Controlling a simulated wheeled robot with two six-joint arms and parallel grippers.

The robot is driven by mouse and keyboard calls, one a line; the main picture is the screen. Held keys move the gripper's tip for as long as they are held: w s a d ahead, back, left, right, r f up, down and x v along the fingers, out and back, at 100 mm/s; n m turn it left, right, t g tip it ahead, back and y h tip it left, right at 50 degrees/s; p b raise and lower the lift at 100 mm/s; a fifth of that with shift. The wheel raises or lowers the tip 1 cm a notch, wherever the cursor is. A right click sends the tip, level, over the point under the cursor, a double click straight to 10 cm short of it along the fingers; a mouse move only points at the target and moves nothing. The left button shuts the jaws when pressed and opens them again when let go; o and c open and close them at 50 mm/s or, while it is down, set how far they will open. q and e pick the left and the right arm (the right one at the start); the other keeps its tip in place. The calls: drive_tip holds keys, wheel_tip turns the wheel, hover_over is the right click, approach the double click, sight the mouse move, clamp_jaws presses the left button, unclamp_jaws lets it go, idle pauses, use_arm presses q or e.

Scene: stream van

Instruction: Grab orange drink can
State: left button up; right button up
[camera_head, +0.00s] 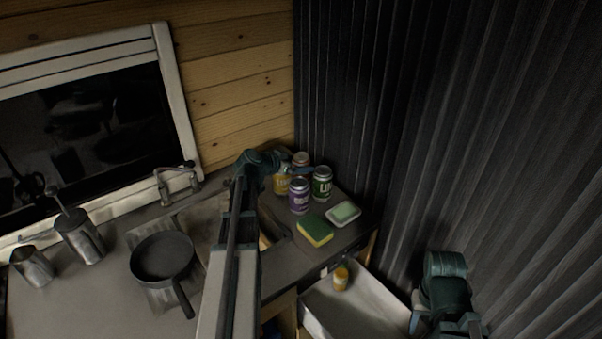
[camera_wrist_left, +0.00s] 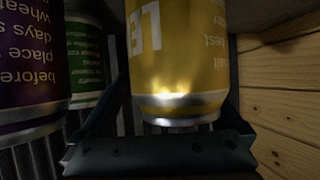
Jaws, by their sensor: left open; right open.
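A yellow-gold drink can (camera_head: 281,184) stands on the counter's back corner. In the left wrist view, this can (camera_wrist_left: 178,50) appears inverted, with the letters "LE" on it. My left gripper (camera_head: 292,169) is open, with its fingers on either side of this can; I cannot tell whether they touch it. A reddish-orange can (camera_head: 301,158) stands just behind, partly hidden by the gripper. A purple can (camera_head: 299,197) and a green can (camera_head: 322,183) stand close by; the purple one (camera_wrist_left: 30,60) and green one (camera_wrist_left: 84,55) fill the wrist view's left. My right gripper (camera_head: 446,318) is open and empty, lower right.
A sponge (camera_head: 314,231) and a soap dish (camera_head: 343,214) lie in front of the cans. An open drawer (camera_head: 375,306) below holds a small yellow-orange item (camera_head: 341,278). A frying pan (camera_head: 162,256) is to the left. A dark corrugated wall (camera_head: 365,110) limits room behind.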

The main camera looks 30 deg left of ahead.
use_arm(q)
clamp_jaws()
idle(0.3)
drive_tip(key=shift+r, duration=0.1)
